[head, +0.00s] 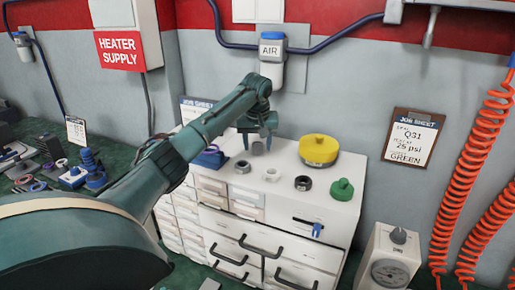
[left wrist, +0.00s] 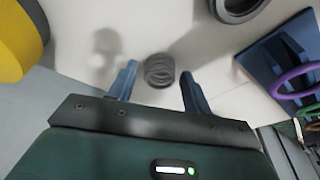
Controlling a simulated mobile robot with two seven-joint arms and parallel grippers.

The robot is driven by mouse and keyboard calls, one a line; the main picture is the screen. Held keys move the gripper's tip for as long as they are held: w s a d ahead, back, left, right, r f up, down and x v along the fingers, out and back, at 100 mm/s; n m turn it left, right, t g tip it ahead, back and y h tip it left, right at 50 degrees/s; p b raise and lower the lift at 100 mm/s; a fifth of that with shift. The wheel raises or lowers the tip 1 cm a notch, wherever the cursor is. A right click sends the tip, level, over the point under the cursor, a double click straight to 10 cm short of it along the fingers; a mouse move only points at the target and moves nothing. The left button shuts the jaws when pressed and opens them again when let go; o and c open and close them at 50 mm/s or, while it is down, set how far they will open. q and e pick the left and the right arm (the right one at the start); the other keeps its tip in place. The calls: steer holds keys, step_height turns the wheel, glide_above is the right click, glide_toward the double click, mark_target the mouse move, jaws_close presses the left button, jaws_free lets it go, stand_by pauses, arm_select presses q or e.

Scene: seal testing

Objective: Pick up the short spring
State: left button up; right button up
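A small grey coil spring (left wrist: 159,70) stands on the white cabinet top in the left wrist view. My left gripper (left wrist: 157,86) is open, with one blue finger on each side of the spring and gaps between the fingers and the coil. In the head view the left gripper (head: 258,138) points down over the back of the cabinet top, and the spring (head: 257,149) shows only faintly beneath it. I cannot tell the exact height of the fingertips.
On the white cabinet (head: 320,208) stand a yellow round part (head: 318,150), a green knob (head: 341,190), a dark ring (head: 303,183), small metal parts (head: 243,166) and a blue holder (head: 210,157) with a purple ring. The wall with the air supply (head: 271,50) is close behind.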

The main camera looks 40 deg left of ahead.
arm_select(q)
steer(key=c, duration=0.9)
